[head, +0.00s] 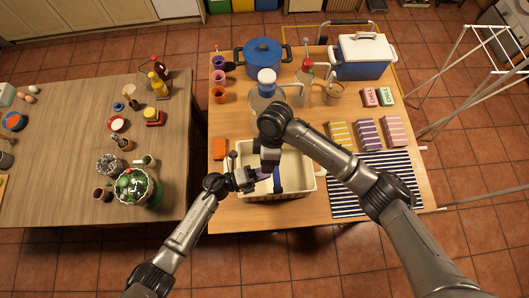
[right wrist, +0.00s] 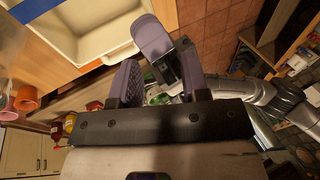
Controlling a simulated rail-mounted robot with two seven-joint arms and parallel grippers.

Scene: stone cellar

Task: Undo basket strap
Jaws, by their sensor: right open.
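The cream basket (head: 297,166) stands open near the front left of the right-hand table. A blue strap (head: 277,181) runs down across its middle; its fastening is hidden by my grippers. My right gripper (head: 270,162) is over the basket beside the strap, open with nothing seen between its purple fingers in the right wrist view (right wrist: 160,82). My left gripper (head: 260,173) reaches in from the left, its purple fingertips low over the basket close to the strap. I cannot tell whether it is open or touching the strap. The basket also shows in the right wrist view (right wrist: 88,22).
Behind the basket stand a glass dispenser (head: 259,103), a blue pot (head: 263,57) and a cooler (head: 361,56). A striped mat (head: 372,185) lies to the right, an orange block (head: 220,149) to the left. A plant terrarium (head: 133,186) stands on the left table.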

